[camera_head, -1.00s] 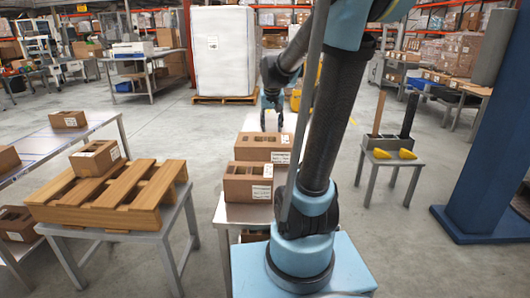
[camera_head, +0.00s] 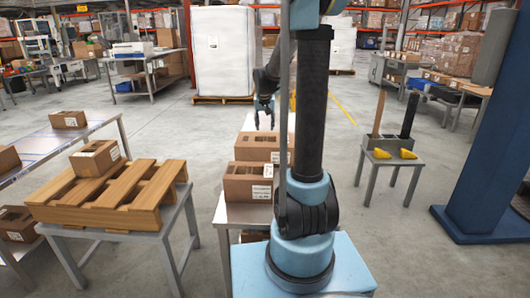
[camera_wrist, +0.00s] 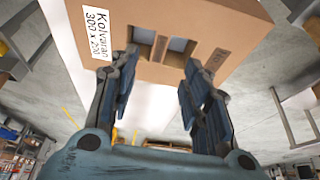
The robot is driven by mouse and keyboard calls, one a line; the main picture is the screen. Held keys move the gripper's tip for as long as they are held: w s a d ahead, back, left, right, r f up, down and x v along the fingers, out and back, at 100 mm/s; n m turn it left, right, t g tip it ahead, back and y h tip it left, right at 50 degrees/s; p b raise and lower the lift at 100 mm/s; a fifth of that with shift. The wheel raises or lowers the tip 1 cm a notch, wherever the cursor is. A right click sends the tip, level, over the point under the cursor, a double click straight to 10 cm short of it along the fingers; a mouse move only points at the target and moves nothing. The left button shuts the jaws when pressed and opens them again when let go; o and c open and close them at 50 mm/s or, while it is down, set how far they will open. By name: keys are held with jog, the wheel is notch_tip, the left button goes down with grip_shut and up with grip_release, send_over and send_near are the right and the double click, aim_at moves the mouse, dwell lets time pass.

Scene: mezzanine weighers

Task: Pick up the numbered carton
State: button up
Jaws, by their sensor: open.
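Two brown cartons with cut-out tops stand on the narrow table in the head view: a far carton (camera_head: 256,148) and a near carton (camera_head: 246,182) with a white label. I cannot tell from the head view which is the numbered one. My gripper (camera_head: 265,127) is open and empty, pointing down just behind the far carton. In the wrist view, my gripper (camera_wrist: 160,70) has its fingers apart, their tips near the edge of a carton (camera_wrist: 185,18) with openings. That carton's white label reads "Kolvaran 300 x 200". Whether the fingers touch it is unclear.
A wooden pallet (camera_head: 107,200) with a small carton (camera_head: 95,158) rests on a stand at left. More cartons (camera_head: 68,119) lie on the left table. A stool (camera_head: 392,160) with yellow items and a blue post (camera_head: 490,170) stand right. Floor between is clear.

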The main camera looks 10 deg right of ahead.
aim_at(265, 139)
jog(key=shift+x, duration=6.3)
grip_shut()
